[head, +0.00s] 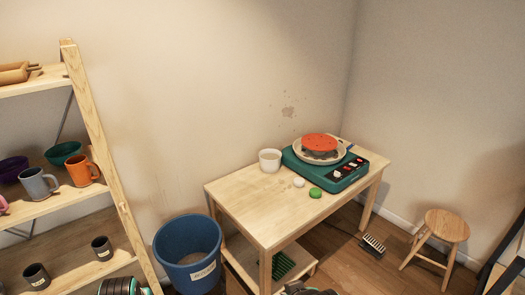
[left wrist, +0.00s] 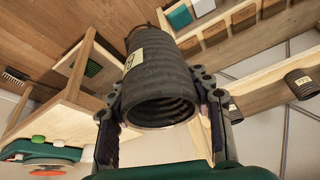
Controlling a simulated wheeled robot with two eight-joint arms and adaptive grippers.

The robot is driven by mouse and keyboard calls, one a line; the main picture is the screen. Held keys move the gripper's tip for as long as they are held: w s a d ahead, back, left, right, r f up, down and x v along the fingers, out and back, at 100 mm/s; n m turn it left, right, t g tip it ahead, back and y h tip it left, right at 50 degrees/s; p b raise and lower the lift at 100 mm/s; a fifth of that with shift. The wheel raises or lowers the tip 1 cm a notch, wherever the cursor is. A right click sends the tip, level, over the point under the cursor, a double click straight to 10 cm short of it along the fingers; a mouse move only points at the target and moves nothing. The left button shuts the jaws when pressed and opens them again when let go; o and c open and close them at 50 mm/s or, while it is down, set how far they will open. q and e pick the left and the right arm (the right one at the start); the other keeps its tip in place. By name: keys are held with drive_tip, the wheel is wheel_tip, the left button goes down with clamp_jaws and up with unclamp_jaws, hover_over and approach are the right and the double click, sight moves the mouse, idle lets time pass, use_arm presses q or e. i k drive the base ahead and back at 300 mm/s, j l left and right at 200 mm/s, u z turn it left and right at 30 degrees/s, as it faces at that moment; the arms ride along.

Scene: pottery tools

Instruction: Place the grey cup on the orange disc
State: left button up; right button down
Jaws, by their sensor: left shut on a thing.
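My left gripper (left wrist: 160,86) is shut on a dark grey ribbed cup (left wrist: 162,92) with a pale label. The cup's open end faces the wrist camera, with a finger on each side. The orange disc (head: 320,142) lies on a round plate on the teal wheel unit, at the table's far right. It also shows in the left wrist view (left wrist: 48,162), well apart from the held cup. My right gripper is not seen clearly.
The wooden table (head: 240,205) also bears a white cup (head: 270,160) and a green disc (head: 315,192). A blue bucket (head: 188,240) stands between it and the shelf (head: 90,110) with mugs and dark cups. A stool (head: 445,225) stands right.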

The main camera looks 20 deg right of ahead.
sight(319, 141)
drive_tip(key=i+l+z, duration=0.5)
drive_tip(key=l+z, duration=0.2)
drive_tip(key=i+l+z, duration=0.3)
drive_tip(key=i+l, duration=0.35)
drive_tip(key=i, duration=0.15)
drive_tip(key=i+l, duration=0.3)
drive_tip(key=i, duration=0.2)
drive_tip(key=i+l, duration=0.65)
drive_tip(key=i, duration=0.3)
